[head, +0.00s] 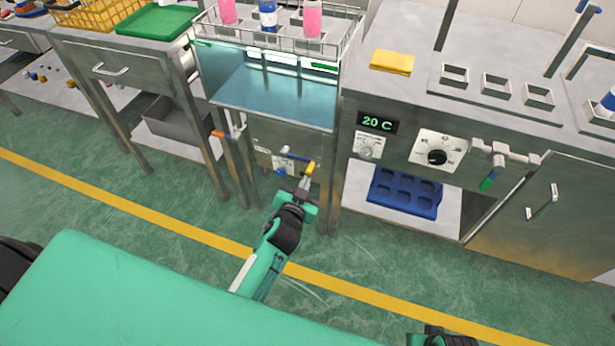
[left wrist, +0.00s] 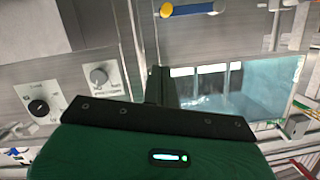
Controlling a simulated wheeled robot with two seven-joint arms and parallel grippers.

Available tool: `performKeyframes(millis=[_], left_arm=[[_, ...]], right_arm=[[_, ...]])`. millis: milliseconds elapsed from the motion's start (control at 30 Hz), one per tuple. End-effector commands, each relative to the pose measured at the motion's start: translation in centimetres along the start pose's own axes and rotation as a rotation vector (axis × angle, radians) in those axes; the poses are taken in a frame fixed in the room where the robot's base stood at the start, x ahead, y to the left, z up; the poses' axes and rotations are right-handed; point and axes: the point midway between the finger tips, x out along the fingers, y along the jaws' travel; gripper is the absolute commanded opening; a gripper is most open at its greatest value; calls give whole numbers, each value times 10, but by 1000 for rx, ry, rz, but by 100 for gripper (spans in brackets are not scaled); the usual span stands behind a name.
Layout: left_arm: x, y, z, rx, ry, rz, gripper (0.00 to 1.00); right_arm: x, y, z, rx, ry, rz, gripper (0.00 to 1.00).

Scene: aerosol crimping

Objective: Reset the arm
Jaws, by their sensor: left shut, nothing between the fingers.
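My left arm reaches up from the bottom centre of the head view. Its gripper (head: 303,186) is shut and empty, in front of the lower panel of the water-bath stand.
The glass water bath (head: 275,95) carries a wire rack (head: 350,32) with pink and blue-white cans. To its right stands a steel bench with a dial (head: 437,157), a 20 C display (head: 377,123) and a green-tipped lever (head: 487,183). A blue tray (head: 404,192) sits below. The green floor in front is clear.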

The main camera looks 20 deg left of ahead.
Motion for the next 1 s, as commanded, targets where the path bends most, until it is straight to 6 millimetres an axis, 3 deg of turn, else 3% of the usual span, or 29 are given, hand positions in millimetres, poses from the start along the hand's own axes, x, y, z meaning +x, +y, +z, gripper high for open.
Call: performKeyframes(millis=[300,467,567,700,1000], left_arm=[[-4,-1,2,-1,-7,-2,0],[-23,-9,31,-28,-131,-12,0],[-52,-14,66,-61,-294,-6,0],[-106,-13,113,-100,-547,49,0],[-197,3,158,-126,-888,212,0]], right_arm=[[-1,0,-2,-1,3,-1,36],[0,0,-1,-1,2,-1,36],[0,0,-1,-1,1,-1,36],[0,0,-1,-1,1,0,36],[0,0,-1,0,1,0,36]])
